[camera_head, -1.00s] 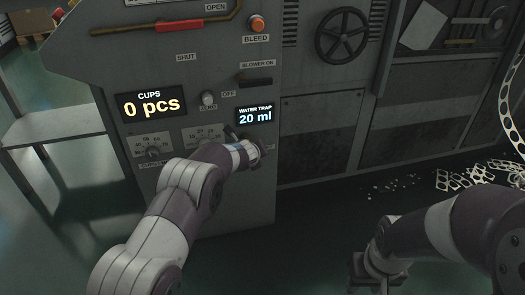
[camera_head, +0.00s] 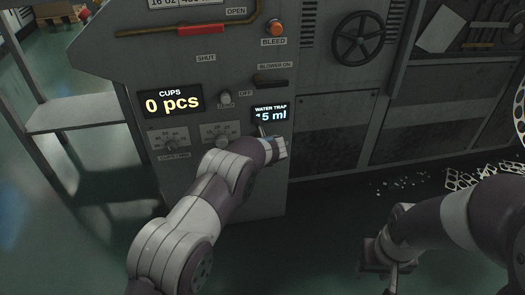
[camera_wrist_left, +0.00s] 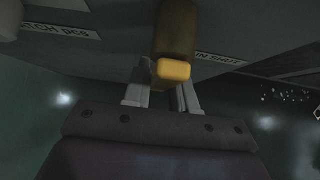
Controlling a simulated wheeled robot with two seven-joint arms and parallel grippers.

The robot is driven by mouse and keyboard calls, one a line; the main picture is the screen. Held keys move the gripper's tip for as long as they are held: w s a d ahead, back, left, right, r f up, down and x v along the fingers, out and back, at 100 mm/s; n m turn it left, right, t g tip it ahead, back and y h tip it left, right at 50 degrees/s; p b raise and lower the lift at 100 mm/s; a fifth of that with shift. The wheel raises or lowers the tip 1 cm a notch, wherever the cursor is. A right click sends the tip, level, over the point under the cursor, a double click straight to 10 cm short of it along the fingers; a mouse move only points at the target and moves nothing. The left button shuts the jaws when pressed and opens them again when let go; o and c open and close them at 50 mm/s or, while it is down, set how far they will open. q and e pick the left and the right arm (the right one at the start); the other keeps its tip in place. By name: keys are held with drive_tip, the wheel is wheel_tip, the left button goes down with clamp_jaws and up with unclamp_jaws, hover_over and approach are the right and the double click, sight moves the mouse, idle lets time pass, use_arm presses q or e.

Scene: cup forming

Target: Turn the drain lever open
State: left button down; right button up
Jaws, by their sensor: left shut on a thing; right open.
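The drain lever shows in the left wrist view as a dark bronze bar with a yellow end (camera_wrist_left: 174,70). It sits between the fingers of my left gripper (camera_wrist_left: 162,97), which is shut on it. In the head view my left gripper (camera_head: 279,148) is at the lower right of the machine panel, just below the water trap display (camera_head: 270,115), which reads about 15 ml. There the wrist and hand hide most of the lever, so its angle is hard to tell. My right gripper (camera_head: 388,272) hangs open and empty over the floor at the lower right.
The cups display (camera_head: 172,103) reads 0 pcs. A blower lever (camera_head: 271,83), an orange bleed button (camera_head: 275,28) and a red-gripped handle (camera_head: 205,30) are above. A handwheel (camera_head: 358,38) is to the right. Punched scrap (camera_head: 462,178) lies on the floor at right.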

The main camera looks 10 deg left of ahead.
use_arm(q)
drive_tip(key=c, duration=1)
unclamp_jaws()
drive_tip(key=shift+f, duration=0.1)
drive_tip(key=shift+s+r, duration=0.2)
drive_tip(key=shift+r, duration=0.25)
drive_tip(key=p+v, duration=0.4)
drive_tip(key=v, duration=0.8)
drive_tip(key=shift+f+p, duration=0.15)
drive_tip(key=shift+p, duration=0.15)
